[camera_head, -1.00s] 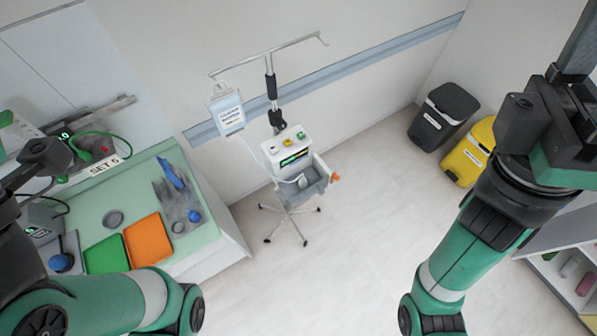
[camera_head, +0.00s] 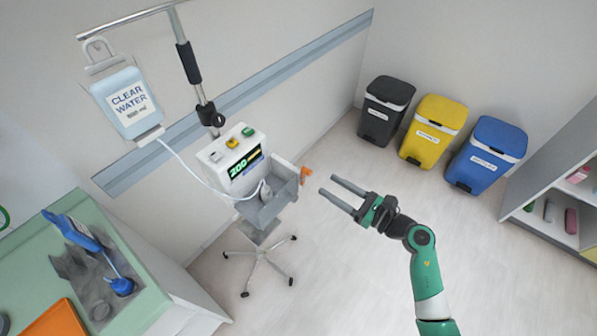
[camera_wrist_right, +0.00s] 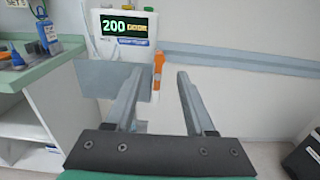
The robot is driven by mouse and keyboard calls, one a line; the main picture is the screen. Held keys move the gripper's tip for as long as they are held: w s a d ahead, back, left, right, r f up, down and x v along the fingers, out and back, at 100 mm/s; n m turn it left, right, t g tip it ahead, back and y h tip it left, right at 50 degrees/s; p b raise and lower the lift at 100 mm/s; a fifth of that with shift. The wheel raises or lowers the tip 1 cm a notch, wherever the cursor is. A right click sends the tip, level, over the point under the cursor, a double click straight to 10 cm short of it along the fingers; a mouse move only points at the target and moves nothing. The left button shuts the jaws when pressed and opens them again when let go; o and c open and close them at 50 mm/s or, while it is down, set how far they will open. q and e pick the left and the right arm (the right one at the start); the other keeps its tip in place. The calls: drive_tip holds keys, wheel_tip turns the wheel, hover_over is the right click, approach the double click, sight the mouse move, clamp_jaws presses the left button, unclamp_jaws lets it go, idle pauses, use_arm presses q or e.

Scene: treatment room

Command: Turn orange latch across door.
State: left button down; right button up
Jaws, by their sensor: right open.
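The orange latch (camera_head: 306,174) sticks out at the right side of the pump's grey door (camera_head: 272,203), which stands out from the white pump (camera_head: 231,157) on the stand. In the right wrist view the latch (camera_wrist_right: 158,68) stands upright at the right edge of the grey door (camera_wrist_right: 102,80). My right gripper (camera_head: 334,186) is open and empty, a short way right of the latch, its fingers pointing at it. In the right wrist view the latch shows between the fingers (camera_wrist_right: 155,80), nearer the left one. My left gripper is out of view.
A water bag (camera_head: 128,103) hangs on the pole, with a tube running to the pump. A green-topped counter (camera_head: 130,262) is at left. Black, yellow and blue bins (camera_head: 486,155) stand by the wall, and a shelf (camera_head: 560,190) is at right. The floor between is clear.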

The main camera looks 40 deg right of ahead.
sight(304, 169)
drive_tip(key=w, duration=0.3)
drive_tip(key=w+a+b, duration=0.1)
drive_tip(key=w, duration=0.2)
drive_tip(key=w+b, duration=0.1)
drive_tip(key=w, duration=0.3)
drive_tip(key=shift+a, duration=0.4)
drive_tip(key=shift+w+a, duration=0.1)
drive_tip(key=shift+w, duration=0.4)
clamp_jaws()
